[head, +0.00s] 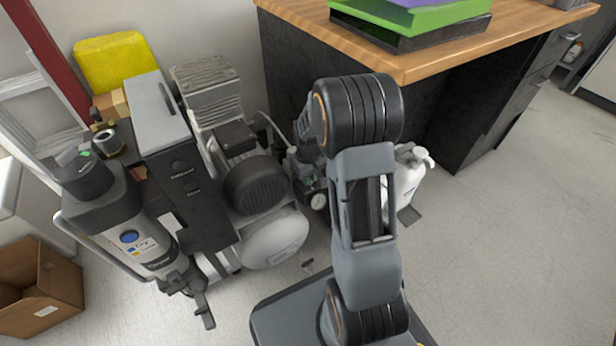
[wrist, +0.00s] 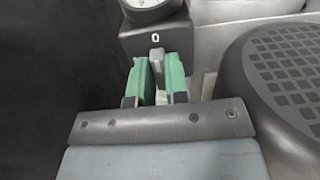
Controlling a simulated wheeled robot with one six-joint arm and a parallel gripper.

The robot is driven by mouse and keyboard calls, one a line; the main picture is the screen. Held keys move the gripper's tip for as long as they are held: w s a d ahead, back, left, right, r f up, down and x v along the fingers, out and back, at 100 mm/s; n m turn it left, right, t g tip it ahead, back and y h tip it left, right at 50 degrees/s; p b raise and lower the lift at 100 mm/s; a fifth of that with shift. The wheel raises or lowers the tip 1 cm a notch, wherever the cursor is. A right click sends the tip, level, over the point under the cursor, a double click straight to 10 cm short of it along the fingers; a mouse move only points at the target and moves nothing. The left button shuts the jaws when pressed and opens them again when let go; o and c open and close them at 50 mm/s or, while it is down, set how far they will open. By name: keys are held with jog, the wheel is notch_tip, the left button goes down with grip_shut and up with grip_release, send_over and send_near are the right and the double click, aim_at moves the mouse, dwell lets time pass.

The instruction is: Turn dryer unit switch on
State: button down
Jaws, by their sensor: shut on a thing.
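In the wrist view my gripper (wrist: 157,82) has two green finger pads. It is shut on a small grey switch lever (wrist: 157,56). The lever projects from a dark grey housing (wrist: 135,42), just below a white "0" mark (wrist: 155,36). The lower part of the lever is hidden between the pads. In the head view my arm's links cover the gripper and the lever. A dark control panel (head: 205,212) in the head view carries two small dark knobs with white labels, too small to read surely.
A round gauge (wrist: 147,5) sits above the housing, and a black ribbed motor cover (wrist: 282,75) is close on the right. In the head view, the motor (head: 255,185), white tank (head: 274,238) and wooden desk (head: 425,62) crowd my arm. Floor at the right is open.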

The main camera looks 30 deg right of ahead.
jog(key=shift+n, duration=0.3)
jog(key=n+p, duration=0.3)
jog(key=shift+r, duration=0.2)
jog(key=n+p, duration=0.3)
jog(key=n, duration=0.2)
jog(key=shift+w+d+n, duration=0.1)
jog(key=shift+d+n, duration=0.05)
jog(key=shift+n, duration=0.25)
jog(key=n+p, duration=0.1)
jog(key=n, duration=0.3)
jog(key=shift+f+n+p, duration=0.1)
jog(key=shift+n+p, duration=0.2)
jog(key=shift+p, duration=0.1)
jog(key=shift+w+n+p, duration=0.15)
jog(key=shift+n+p, duration=0.45)
jog(key=shift+n, duration=1.3)
jog(key=shift+f+n, duration=0.1)
jog(key=shift+n, duration=0.2)
jog(key=c, duration=1.1)
grip_release()
